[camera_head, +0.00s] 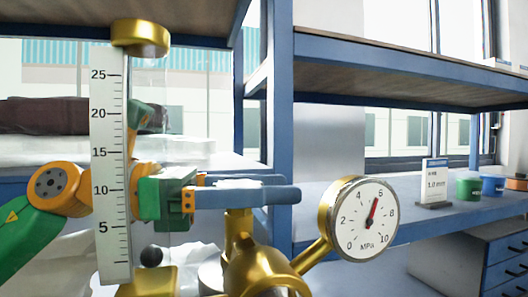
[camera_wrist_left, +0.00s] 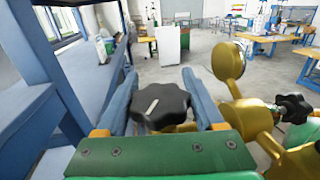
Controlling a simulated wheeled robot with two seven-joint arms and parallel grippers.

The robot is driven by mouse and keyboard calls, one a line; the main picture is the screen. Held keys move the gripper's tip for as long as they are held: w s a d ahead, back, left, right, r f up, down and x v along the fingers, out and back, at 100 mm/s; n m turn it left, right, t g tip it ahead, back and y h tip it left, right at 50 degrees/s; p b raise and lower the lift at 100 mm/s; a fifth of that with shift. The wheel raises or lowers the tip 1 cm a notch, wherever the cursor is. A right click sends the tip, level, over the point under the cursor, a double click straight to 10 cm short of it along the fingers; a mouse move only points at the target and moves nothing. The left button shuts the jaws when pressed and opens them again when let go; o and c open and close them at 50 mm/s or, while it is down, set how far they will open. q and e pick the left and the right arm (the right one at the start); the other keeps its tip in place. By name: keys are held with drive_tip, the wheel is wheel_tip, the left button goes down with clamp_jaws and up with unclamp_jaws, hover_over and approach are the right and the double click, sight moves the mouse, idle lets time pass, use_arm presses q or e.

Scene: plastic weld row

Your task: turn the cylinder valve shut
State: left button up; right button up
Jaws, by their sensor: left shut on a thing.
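The cylinder valve's black lobed knob (camera_wrist_left: 160,106), with a pale mark on top, sits between the blue fingers of my left gripper (camera_wrist_left: 160,80) in the left wrist view. In the head view my left gripper (camera_head: 291,190) reaches in from the left, level, with its fingers over the brass valve body (camera_head: 262,268). It is shut on the knob, which the fingers hide there. The round pressure gauge (camera_head: 364,219) is on a brass arm to the right, its red needle just short of 6 MPa. My right gripper is not in view.
An upright scale tube (camera_head: 110,160) with a brass cap (camera_head: 141,37) stands close in front of my left arm. A second black knob (camera_wrist_left: 294,107) is at right in the wrist view. Blue shelving (camera_head: 280,120) stands behind; a green cup (camera_head: 468,187) is on the bench.

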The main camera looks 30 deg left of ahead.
use_arm(q)
drive_tip(key=m+g+h+p, duration=0.2)
drive_tip(key=g+p, duration=0.1)
drive_tip(key=shift+s+d+r+p, duration=0.15)
drive_tip(key=shift+s+r+p, duration=0.05)
drive_tip(key=shift+r+p, duration=0.15)
drive_tip(key=shift+s+d+f+m+g+h, duration=0.1)
drive_tip(key=shift+m+g+h, duration=0.15)
drive_tip(key=shift+m+g, duration=0.25)
drive_tip(key=shift+s+f+m+g+h, duration=0.1)
drive_tip(key=shift+m+g+h, duration=0.2)
drive_tip(key=shift+g, duration=0.3)
drive_tip(key=shift+s+f+m+g+h, duration=0.1)
drive_tip(key=shift+m+g+h, duration=0.1)
drive_tip(key=shift+m+g, duration=0.35)
drive_tip(key=shift+s+f+m+g+h, duration=0.15)
drive_tip(key=shift+m+g, duration=0.2)
drive_tip(key=shift+g, duration=0.3)
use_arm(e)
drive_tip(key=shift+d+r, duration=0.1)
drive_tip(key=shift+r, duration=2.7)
use_arm(q)
drive_tip(key=shift+d+r, duration=0.1)
drive_tip(key=o, duration=1.4)
drive_tip(key=shift+c, duration=0.2)
